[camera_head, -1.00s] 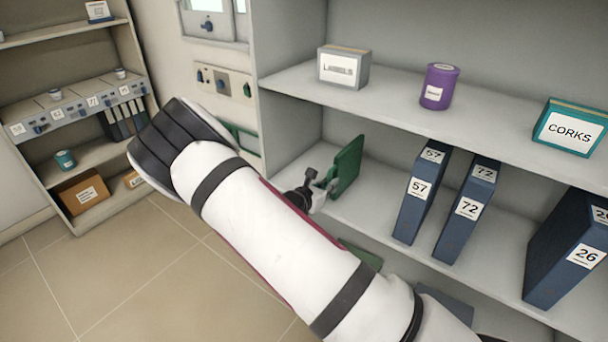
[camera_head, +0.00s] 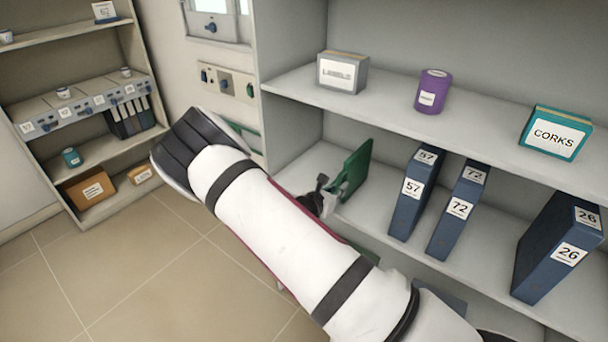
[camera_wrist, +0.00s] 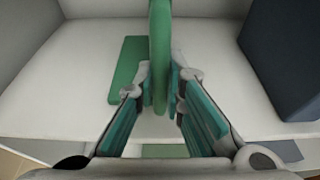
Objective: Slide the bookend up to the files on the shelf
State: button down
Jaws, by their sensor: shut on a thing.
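The green bookend (camera_head: 355,172) stands upright on the middle shelf, left of the files. In the wrist view its upright plate (camera_wrist: 160,50) runs between the fingers of my gripper (camera_wrist: 161,88), which is shut on it. Its flat green foot (camera_wrist: 127,72) lies on the shelf to the left. In the head view my gripper (camera_head: 326,198) is partly hidden behind my arm. The blue files 57 (camera_head: 413,195) and 72 (camera_head: 458,212) lean on the same shelf, and file 26 (camera_head: 556,250) stands farther right. A gap separates the bookend from file 57.
The shelf above holds a labels box (camera_head: 342,72), a purple tin (camera_head: 432,92) and a teal corks box (camera_head: 554,134). The shelf surface (camera_head: 378,200) between bookend and file 57 is clear. Another shelf unit (camera_head: 75,125) stands at the far left.

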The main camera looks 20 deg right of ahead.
jog(key=shift+s+d+p, duration=0.9)
jog(key=shift+s+p, duration=0.2)
jog(key=shift+s, duration=0.15)
jog(key=shift+s+d+p, duration=0.85)
jog(key=shift+s+p, duration=0.3)
jog(key=shift+s, duration=0.1)
jog(key=shift+s+d+p, duration=0.9)
jog(key=shift+s+p, duration=0.2)
jog(key=shift+s, duration=0.15)
jog(key=shift+s+d+p, duration=0.45)
jog(key=shift+s+p, duration=0.05)
jog(key=shift+s, duration=0.15)
jog(key=shift+s+d+p, duration=0.75)
jog(key=shift+s+p, duration=0.05)
jog(key=shift+s, duration=0.15)
jog(key=shift+s+d+p, duration=0.7)
jog(key=shift+s+p, duration=0.05)
jog(key=shift+s, duration=0.2)
jog(key=shift+s+d, duration=0.3)
jog(key=shift+s, duration=0.1)
jog(key=c, duration=1.4)
grip_release()
jog(key=shift+c, duration=0.2)
jog(key=shift+a, duration=0.1)
jog(key=s+a, duration=0.5)
jog(key=a, duration=0.2)
jog(key=shift+p, duration=0.3)
